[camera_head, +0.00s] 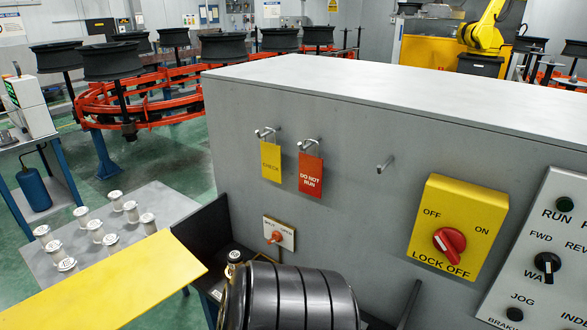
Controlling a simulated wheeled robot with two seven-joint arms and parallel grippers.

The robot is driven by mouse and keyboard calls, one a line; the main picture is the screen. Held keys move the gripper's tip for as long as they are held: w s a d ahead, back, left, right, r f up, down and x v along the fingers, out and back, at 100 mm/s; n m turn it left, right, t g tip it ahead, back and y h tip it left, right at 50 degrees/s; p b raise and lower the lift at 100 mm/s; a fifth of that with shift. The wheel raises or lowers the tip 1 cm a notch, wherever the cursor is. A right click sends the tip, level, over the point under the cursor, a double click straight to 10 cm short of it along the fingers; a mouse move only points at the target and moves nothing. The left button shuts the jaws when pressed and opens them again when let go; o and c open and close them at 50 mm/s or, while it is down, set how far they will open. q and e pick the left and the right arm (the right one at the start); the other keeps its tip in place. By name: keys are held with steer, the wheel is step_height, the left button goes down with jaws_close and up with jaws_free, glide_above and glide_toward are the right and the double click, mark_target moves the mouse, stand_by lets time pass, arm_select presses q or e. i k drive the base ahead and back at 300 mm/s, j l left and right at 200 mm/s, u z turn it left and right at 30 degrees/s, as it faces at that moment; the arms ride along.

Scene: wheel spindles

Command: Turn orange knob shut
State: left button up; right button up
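The small orange knob (275,238) sits on a white label plate (287,231) low on the front of the grey cabinet (345,170). The plate's right-hand word reads OPEN; its left-hand word is too small to read surely. Which way the knob points is hard to tell at this size. A black ribbed cylinder (290,300) stands just below and in front of the plate. Neither of my grippers shows in the head view, and nothing touches the knob.
A yellow lock-off box (458,215) with a red knob and a control panel (545,250) are to the right. A yellow CHECK tag (271,161) and red DO NOT RUN tag (310,175) hang above. A grey table (165,200) with several metal spools is left, beside a yellow panel (110,285).

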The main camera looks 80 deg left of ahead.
mark_target(277, 237)
steer(key=u, duration=2.8)
